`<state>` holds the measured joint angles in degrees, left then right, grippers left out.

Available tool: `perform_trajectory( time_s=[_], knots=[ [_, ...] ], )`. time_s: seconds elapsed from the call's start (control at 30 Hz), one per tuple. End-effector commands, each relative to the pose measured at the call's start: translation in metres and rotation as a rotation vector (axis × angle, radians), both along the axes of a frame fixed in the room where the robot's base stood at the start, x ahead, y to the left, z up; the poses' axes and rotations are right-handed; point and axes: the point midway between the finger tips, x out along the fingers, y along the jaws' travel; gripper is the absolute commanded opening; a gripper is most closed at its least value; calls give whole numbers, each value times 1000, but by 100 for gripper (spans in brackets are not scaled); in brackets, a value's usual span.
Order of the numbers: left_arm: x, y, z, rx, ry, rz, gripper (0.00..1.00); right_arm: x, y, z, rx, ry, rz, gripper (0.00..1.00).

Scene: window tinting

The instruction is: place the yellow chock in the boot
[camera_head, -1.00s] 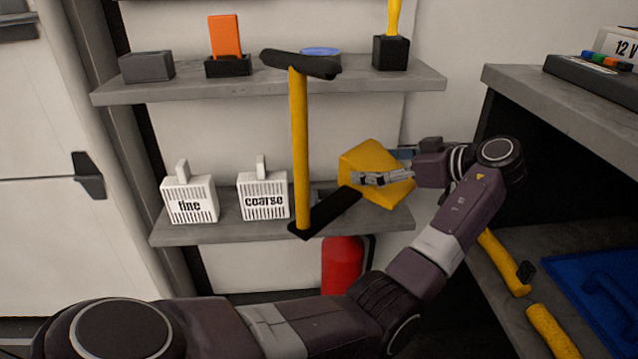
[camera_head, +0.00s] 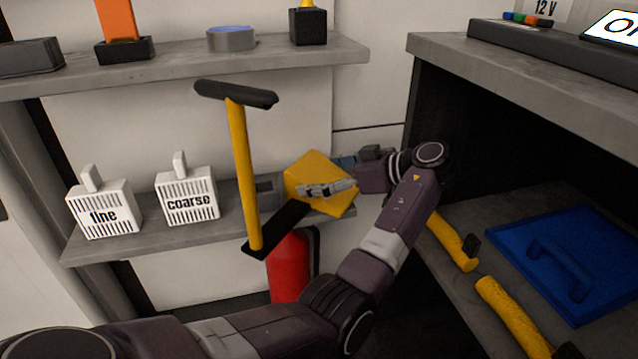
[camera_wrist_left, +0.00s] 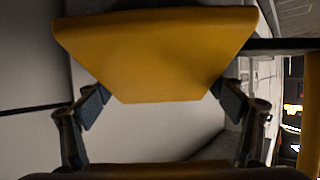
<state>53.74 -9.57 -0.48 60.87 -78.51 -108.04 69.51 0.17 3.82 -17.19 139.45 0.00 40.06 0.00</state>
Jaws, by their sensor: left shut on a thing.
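The yellow chock (camera_head: 314,171) is a blocky wedge near the right end of the lower wall shelf. My left gripper (camera_head: 332,188) is shut on it, with its fingers across the chock's near side. In the left wrist view the chock (camera_wrist_left: 155,50) fills the top middle between the two finger pads (camera_wrist_left: 160,99). I cannot tell whether the chock touches the shelf. I cannot make out for certain which part here is the boot. My right gripper is out of view.
White "fine" (camera_head: 103,214) and "coarse" (camera_head: 187,203) boxes share the lower shelf (camera_head: 150,232). A red cylinder (camera_head: 288,268) stands below. A blue panel (camera_head: 600,240) and yellow bars (camera_head: 508,312) lie right.

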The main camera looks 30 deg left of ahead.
Motion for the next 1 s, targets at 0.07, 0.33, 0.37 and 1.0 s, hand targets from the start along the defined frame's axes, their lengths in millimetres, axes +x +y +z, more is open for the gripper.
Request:
perform_trajectory(
  time_s=[0.07, 0.33, 0.37, 1.0],
  knots=[
    [1, 0, -4, 5, -4, -2, 28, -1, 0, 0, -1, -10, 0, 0],
    [0, 0, -8, 0, 1, -1, 88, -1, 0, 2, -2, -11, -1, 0],
    [0, 0, -8, 0, 1, -1, 92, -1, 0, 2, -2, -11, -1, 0],
    [4, -32, 10, 0, -2, -4, 100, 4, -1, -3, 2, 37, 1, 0]
  ],
)
